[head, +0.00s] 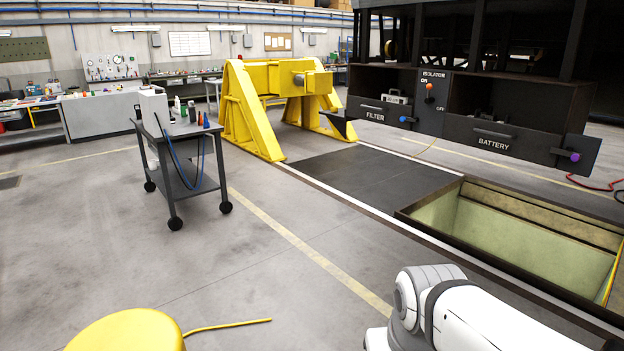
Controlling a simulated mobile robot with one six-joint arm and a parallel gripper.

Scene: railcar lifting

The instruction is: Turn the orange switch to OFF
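The orange switch (429,87) is small and sits on a dark isolator panel (432,108) under the railcar. The panel is marked ISOLATOR, with ON to the upper left of the switch and OFF to the lower right. The orange part appears upright, at the ON side, though it is too small to be sure. My white arm shows at the lower right, well apart from the panel. My gripper is not in view.
A FILTER drawer (381,113) and BATTERY drawer (500,143) flank the panel. An open pit (430,217) lies in the floor before it. A yellow stand (245,115), wheeled cart (190,180) and yellow round object (125,332) stand left. The middle floor is clear.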

